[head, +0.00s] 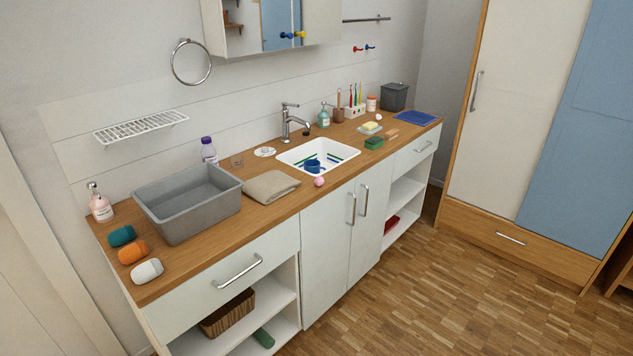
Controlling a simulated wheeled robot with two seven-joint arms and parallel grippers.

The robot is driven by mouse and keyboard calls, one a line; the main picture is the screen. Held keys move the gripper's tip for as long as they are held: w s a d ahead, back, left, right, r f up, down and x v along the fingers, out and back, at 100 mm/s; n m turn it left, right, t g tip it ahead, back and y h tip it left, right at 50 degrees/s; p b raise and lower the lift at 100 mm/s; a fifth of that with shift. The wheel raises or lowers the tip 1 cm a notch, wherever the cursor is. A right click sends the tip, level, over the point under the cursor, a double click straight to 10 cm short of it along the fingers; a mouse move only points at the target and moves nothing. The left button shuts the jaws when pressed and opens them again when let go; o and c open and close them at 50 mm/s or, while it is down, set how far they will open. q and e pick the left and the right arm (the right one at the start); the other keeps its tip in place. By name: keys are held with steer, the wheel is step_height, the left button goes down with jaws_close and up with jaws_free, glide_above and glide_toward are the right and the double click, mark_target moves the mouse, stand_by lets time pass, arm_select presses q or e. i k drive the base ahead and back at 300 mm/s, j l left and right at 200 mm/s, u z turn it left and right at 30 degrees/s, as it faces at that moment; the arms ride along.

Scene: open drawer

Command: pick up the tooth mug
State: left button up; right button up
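A small blue mug (312,165) sits in the white sink (345,151), near the middle of its basin. It is the only thing that looks like a mug, and it looks upright. Green and dark blue strips lie in the basin around it. Neither of my grippers is in the head view.
A grey bin (190,213) and folded beige towel (270,187) stand left of the sink. The faucet (286,124) rises behind it. A pink item (319,181) lies at its front edge, a green sponge (374,142) right. The floor in front is clear.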

mark_target(316, 173)
steer(key=i+l+u, duration=0.1)
steer(key=i+l, duration=0.5)
steer(key=l, duration=0.25)
steer(key=i+l+u, duration=0.15)
steer(key=i+l, duration=0.15)
steer(key=l, duration=0.1)
